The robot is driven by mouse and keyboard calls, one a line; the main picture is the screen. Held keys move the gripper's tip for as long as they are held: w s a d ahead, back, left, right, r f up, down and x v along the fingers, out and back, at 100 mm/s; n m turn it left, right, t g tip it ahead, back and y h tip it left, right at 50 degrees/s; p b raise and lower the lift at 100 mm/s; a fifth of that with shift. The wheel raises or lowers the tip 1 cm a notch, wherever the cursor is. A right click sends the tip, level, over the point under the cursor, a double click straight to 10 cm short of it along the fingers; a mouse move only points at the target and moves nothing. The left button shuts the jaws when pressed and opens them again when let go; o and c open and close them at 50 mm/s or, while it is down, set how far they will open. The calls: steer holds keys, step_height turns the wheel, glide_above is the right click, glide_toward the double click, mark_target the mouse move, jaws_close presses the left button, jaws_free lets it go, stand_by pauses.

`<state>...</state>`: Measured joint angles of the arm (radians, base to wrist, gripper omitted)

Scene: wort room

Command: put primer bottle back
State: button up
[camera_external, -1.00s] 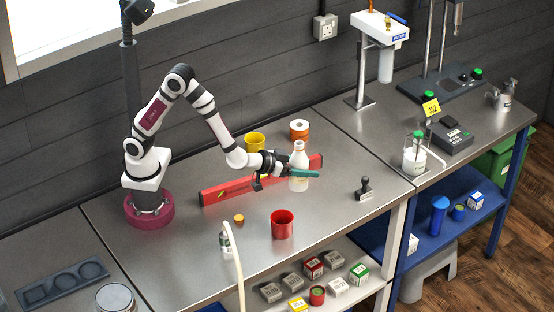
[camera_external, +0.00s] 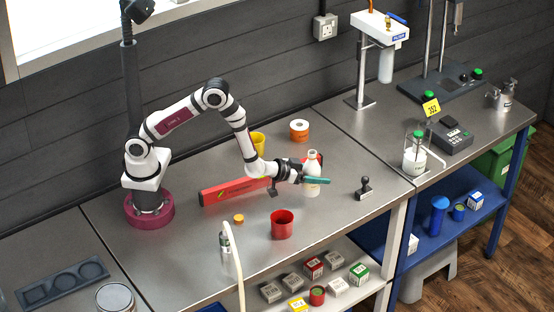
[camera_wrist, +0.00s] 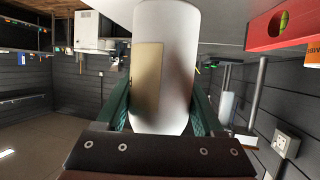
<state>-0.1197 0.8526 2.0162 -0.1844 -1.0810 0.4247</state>
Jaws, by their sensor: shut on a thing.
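The primer bottle (camera_external: 312,160) is white with a narrow neck and a reddish rim at its top. The bottle looks upright in the external view. I cannot tell whether its base touches the bench. In the wrist view the bottle (camera_wrist: 165,65) fills the middle, with a plain tan label facing me. The green fingers (camera_wrist: 162,108) press on both its sides. An orange cap (camera_external: 239,218) lies on the bench to the left.
A black stamp (camera_external: 364,188) stands to the right.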

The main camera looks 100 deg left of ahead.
steer(key=shift+w+a+f, duration=0.1)
steer(key=shift+a+f, duration=0.25)
steer(key=shift+f, duration=1.9)
steer(key=shift+f, duration=0.15)
steer(key=o, duration=1.6)
steer(key=shift+c, duration=0.2)
